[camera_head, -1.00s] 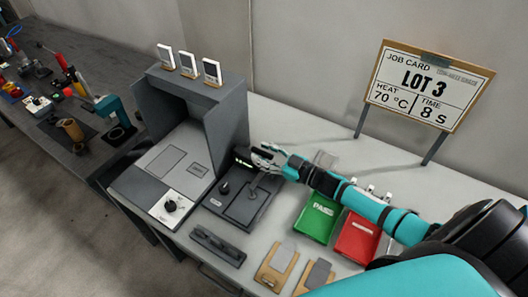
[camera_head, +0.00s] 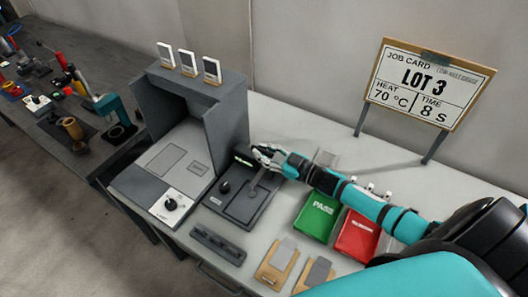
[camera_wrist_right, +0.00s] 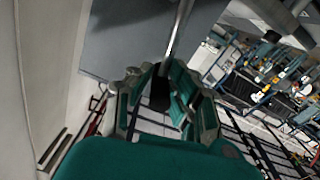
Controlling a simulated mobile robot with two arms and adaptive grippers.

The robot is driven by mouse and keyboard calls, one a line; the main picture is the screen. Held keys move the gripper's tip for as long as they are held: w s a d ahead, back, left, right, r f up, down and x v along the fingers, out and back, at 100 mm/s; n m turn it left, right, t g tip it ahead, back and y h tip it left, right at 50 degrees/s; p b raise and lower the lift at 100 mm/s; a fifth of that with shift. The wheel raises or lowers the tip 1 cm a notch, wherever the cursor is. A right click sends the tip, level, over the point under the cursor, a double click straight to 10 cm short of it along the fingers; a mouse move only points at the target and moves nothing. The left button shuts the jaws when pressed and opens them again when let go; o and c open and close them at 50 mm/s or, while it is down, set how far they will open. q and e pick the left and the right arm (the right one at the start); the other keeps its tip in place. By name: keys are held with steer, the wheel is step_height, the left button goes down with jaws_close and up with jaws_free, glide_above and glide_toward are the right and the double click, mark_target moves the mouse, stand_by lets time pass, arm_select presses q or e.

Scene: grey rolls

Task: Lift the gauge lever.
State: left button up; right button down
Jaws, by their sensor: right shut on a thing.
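The gauge (camera_head: 236,208) is a dark grey box with a black knob and a small lit display, on the white bench beside the open-fronted grey cabinet. Its lever (camera_head: 255,186) is a thin grey rod rising from the gauge's top. My right gripper (camera_head: 264,156) is at the lever's upper end, above the gauge's back right corner. In the right wrist view the metal lever rod (camera_wrist_right: 181,28) runs down between the fingers of my right gripper (camera_wrist_right: 164,88), which are shut on it. The fingers hide the lever's end. My left gripper is not in view.
The grey cabinet (camera_head: 227,118) stands left of the gauge. A green PASS bin (camera_head: 316,219) and a red bin (camera_head: 357,237) stand to the right, under my arm. A black slotted holder (camera_head: 217,245) lies in front. The job card (camera_head: 428,85) stands behind.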

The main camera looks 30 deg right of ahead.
steer(key=shift+d, duration=0.1)
steer(key=shift+w+d+r+m, duration=0.2)
steer(key=shift+w+d+m, duration=0.3)
steer(key=shift+m, duration=0.4)
steer(key=shift+w+d+m, duration=0.3)
steer(key=shift+d+m, duration=0.45)
steer(key=shift+m, duration=0.05)
steer(key=w+d+f+m+b, duration=0.4)
steer(key=d+m+b, duration=0.3)
steer(key=m, duration=0.3)
steer(key=shift+w+d+f+b, duration=0.2)
steer(key=shift+d+b, duration=0.15)
steer(key=shift+d, duration=0.05)
steer(key=shift+f, duration=0.15)
